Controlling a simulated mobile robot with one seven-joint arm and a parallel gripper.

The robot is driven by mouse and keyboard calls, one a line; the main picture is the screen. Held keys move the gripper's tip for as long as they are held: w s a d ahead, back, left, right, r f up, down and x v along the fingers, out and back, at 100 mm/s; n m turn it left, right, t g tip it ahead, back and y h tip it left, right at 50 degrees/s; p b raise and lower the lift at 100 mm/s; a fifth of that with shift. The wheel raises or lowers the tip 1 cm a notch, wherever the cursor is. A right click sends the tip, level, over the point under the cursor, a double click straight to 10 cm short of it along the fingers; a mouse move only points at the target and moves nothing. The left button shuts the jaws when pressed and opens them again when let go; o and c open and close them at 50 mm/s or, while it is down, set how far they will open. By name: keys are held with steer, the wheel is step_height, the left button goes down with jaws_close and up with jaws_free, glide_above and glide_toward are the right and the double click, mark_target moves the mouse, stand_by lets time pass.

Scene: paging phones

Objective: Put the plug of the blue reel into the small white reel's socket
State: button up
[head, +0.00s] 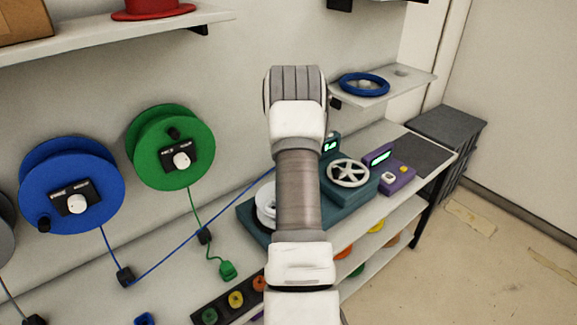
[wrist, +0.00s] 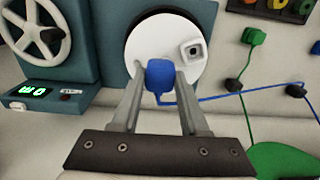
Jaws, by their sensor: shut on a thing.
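The blue reel (head: 48,165) hangs on the wall at the left of the head view. Its blue cord (head: 190,237) passes a black guide and runs up behind my arm. My gripper (wrist: 160,82) is shut on the blue plug (wrist: 160,70), with the cord trailing right. In the head view my arm hides the gripper and plug. The small white reel (wrist: 150,45) is a white disc behind the plug in the wrist view; its edge also shows in the head view (head: 264,198). Its square socket (wrist: 194,50) is visible to the upper right of the plug, apart from it.
A green reel (head: 150,143) hangs beside the blue one, its green plug (head: 228,270) lying below. The teal machine (head: 352,190) carries a handwheel (head: 348,172). A purple device (head: 393,178) stands right of it. A shelf above holds a blue ring (head: 364,84).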

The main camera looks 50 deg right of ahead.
steer(key=a+b, duration=0.2)
steer(key=a, duration=0.4)
steer(key=shift+w+a+f, duration=0.3)
steer(key=shift+w+a, duration=0.1)
steer(key=shift+w, duration=0.05)
stand_by(0.6)
steer(key=shift+f+b, duration=1.8)
steer(key=shift+f, duration=0.75)
steer(key=shift+f+b, duration=0.95)
steer(key=shift+f, duration=0.3)
steer(key=o, duration=1.5)
steer(key=shift+o, duration=0.2)
steer(key=shift+r, duration=0.1)
step_height(320, 180, up, 9)
steer(key=p, duration=0.5)
